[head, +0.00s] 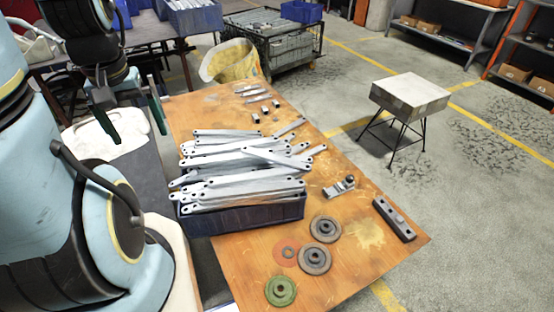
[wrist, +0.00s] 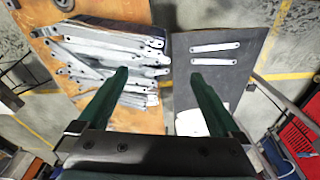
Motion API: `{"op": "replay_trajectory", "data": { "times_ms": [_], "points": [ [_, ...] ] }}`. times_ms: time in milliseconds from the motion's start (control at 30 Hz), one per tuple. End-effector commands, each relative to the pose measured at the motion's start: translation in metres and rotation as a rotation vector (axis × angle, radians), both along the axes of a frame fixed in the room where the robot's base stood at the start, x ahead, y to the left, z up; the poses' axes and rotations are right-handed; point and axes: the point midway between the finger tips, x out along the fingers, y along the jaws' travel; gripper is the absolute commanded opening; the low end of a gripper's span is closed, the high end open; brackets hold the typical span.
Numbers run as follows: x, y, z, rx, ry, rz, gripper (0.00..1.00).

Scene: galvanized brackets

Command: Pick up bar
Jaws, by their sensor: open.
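Several flat grey metal bars (head: 245,165) with holed ends lie in a loose, crossed pile in a dark blue bin (head: 250,217) on the wooden table. The pile also shows at upper left in the wrist view (wrist: 110,48). Two more bars, an upper one (wrist: 215,47) and a lower one (wrist: 213,61), lie side by side and apart on a dark surface (wrist: 240,85) in the wrist view.
The wooden table (head: 345,240) also carries grey discs (head: 316,260), a green disc (head: 281,291), a dark block (head: 394,219), a small metal clamp (head: 339,187) and small metal pieces. A stool (head: 411,95) stands right on open floor. A yellow container (head: 231,62) is behind the table.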

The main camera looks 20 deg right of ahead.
Motion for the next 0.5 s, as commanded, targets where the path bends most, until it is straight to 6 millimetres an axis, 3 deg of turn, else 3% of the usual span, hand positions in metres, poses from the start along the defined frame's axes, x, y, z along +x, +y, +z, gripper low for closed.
{"op": "replay_trajectory", "data": {
  "times_ms": [167, 300, 400, 500],
  "points": [
    [0.0, 0.0, 0.0, 0.0, 0.0, 0.0, 1.0],
    [0.005, -0.003, -0.003, -0.002, 0.002, 0.009, 0.86],
    [0.023, -0.015, -0.014, -0.012, 0.011, 0.051, 0.75],
    [0.054, -0.04, -0.033, -0.028, 0.03, 0.135, 0.75]
  ]
}}
